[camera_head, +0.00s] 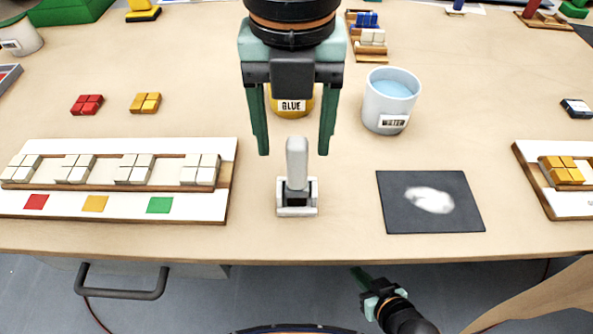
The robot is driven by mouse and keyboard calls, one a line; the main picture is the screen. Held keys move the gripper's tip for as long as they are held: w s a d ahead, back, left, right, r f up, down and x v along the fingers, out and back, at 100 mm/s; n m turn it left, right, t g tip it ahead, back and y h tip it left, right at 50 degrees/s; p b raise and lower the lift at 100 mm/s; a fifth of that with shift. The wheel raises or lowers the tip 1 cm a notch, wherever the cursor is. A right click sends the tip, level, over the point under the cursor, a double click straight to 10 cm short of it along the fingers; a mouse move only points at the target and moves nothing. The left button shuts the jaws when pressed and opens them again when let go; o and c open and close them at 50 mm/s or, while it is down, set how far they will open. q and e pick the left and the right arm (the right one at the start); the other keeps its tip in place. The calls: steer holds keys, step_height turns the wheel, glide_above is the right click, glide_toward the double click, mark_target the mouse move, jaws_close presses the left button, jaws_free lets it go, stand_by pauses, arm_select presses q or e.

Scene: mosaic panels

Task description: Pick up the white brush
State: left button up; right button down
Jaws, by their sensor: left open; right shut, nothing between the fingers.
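The white brush (297,163) stands upright in a small white holder with a dark inside (297,211) near the table's front edge. Its pale handle points up. My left gripper (293,150) comes down from the top of the view with its green fingers apart. The fingertips are to either side of the brush's upper handle in the picture; no contact with it shows. My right gripper (358,275) is below the table's front edge, shut and empty.
A yellow pot labelled "GLUE" (278,102) is partly hidden behind my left gripper. A white cup of bluish liquid (389,110) stands right of it. A dark mat with a white smear (465,210) lies right of the brush, a white tile panel (110,208) left.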

mark_target(297, 165)
arm_select(q)
step_height(297, 165, down, 6)
steer(key=shift+d+r, duration=0.1)
steer(key=shift+d, duration=0.05)
steer(key=shift+w, duration=0.1)
jaws_close()
stand_by(0.6)
